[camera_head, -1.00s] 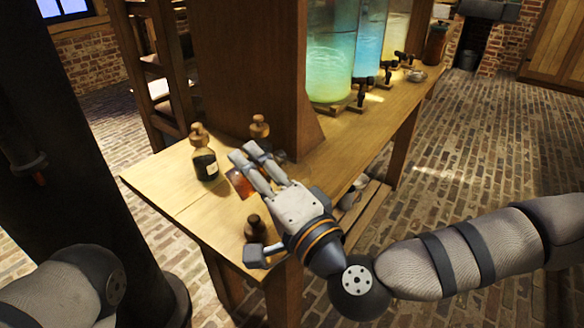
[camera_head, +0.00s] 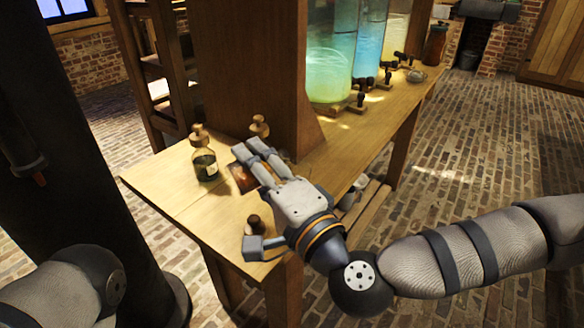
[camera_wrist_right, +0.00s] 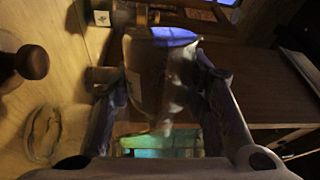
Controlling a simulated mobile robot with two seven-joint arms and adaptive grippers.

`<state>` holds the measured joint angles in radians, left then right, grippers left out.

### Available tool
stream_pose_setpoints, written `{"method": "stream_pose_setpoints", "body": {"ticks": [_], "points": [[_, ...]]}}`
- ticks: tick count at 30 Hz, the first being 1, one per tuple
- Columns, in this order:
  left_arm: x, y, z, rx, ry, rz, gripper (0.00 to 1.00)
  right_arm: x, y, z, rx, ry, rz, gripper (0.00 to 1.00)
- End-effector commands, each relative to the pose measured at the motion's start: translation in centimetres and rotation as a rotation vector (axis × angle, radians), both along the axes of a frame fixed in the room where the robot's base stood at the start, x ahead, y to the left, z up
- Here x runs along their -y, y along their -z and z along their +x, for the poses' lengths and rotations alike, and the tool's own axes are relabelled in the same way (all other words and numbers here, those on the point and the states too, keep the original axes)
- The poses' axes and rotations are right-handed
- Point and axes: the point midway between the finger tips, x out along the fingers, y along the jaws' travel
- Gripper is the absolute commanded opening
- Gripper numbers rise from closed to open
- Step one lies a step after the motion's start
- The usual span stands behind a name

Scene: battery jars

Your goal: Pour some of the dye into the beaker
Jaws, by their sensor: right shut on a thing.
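My right gripper (camera_head: 262,162) reaches over the table from the right, with its fingers pointing up and left. In the right wrist view its fingers (camera_wrist_right: 163,95) are closed around a clear glass vessel (camera_wrist_right: 150,75); its contents are hard to make out. A reddish-brown patch (camera_head: 241,178) shows beside the fingers in the head view; I cannot tell whether it belongs to the vessel. A stoppered glass bottle with a pale label (camera_head: 205,165) stands left of the gripper. I cannot tell which vessel is the beaker. My left gripper is out of view.
Another wooden-stoppered bottle (camera_head: 259,126) stands behind the fingers, by the wooden post. A dark-stoppered bottle (camera_head: 254,226) stands near the front edge, close to my right gripper. Large jars of green (camera_head: 330,78) and blue liquid with taps stand farther back. The table's left corner (camera_head: 155,180) is clear.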

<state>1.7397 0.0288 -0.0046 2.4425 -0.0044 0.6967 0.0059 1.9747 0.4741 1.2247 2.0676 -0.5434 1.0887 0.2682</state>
Motion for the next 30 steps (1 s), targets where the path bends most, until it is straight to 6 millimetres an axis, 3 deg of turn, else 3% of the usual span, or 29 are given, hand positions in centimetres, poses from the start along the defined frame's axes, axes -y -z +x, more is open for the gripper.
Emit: {"method": "stream_pose_setpoints", "body": {"ticks": [30], "points": [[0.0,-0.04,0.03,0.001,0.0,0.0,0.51,-0.06,-0.39,-0.02,-0.035,0.0,0.051,0.1]]}}
